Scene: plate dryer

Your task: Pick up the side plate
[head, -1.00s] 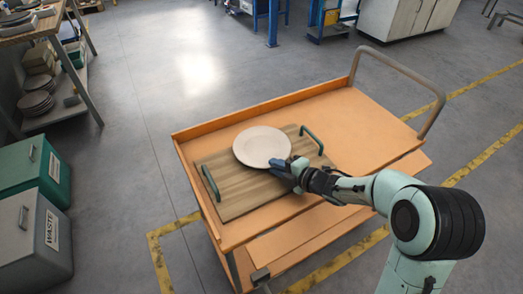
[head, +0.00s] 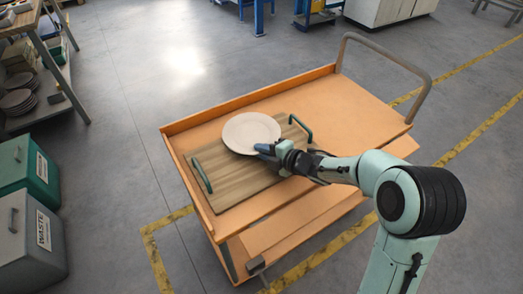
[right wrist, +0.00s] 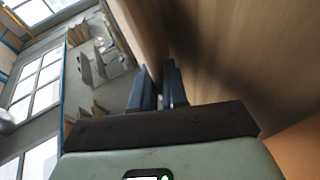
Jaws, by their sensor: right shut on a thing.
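The side plate (head: 250,131) is a round, pale beige plate at the back of a wooden tray (head: 232,188) with two green handles, on an orange cart. My right gripper (head: 264,149) is at the plate's near right rim, shut on it. In the right wrist view the two blue fingers (right wrist: 158,85) stand close together, with the plate's pale surface (right wrist: 140,28) running down between them. The tray's wood fills the right of that view. I cannot tell whether the plate is clear of the tray. My left gripper is not in view.
The orange cart (head: 350,107) has bare deck right of the tray and a grey push handle (head: 424,80). Waste bins (head: 30,240) and a shelf with stacked plates (head: 18,102) stand at the left. The floor around the cart is open.

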